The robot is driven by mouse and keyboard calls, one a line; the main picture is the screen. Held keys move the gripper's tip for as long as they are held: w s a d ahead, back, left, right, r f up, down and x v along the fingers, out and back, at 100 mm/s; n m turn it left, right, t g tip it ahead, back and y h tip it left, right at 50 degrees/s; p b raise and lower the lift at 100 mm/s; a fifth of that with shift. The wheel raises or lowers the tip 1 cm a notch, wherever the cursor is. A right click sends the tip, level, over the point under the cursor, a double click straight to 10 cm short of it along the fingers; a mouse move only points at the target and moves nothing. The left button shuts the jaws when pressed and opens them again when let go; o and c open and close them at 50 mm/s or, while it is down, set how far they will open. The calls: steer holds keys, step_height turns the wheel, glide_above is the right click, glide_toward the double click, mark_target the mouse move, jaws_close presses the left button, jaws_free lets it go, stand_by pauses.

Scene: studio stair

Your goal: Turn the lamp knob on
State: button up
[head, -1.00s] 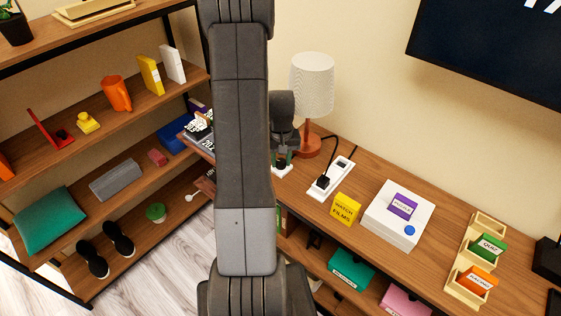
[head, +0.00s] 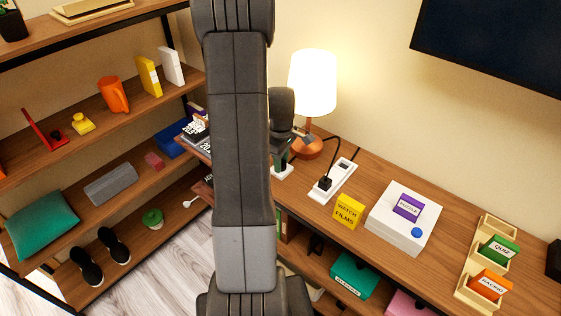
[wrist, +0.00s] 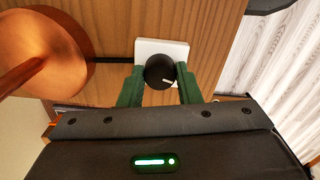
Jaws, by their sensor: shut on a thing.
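The lamp (head: 313,84) stands on the wooden cabinet top in the head view, and its shade glows brightly. Its round copper-coloured base (wrist: 42,52) is at the left in the wrist view. The lamp knob (wrist: 159,71) is a round black dial with a white mark, set on a white plate (wrist: 162,46). The mark points to the right and slightly down. My gripper (wrist: 160,84) has its green fingers on both sides of the knob and is shut on it. In the head view my arm hides part of the gripper and the knob.
A white power strip (head: 333,180) with a black plug lies right of the lamp. A yellow box (head: 348,212), a white box (head: 403,218) with a purple card, and a wooden card holder (head: 480,290) stand further right. Shelves (head: 95,140) with several items are at the left.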

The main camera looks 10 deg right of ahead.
steer(key=shift+w+n+b, duration=0.1)
steer(key=shift+n+b, duration=0.2)
steer(key=shift+n, duration=1.2)
steer(key=shift+r, duration=0.1)
steer(key=o, duration=1)
steer(key=shift+d, duration=0.1)
steer(key=shift+c, duration=0.2)
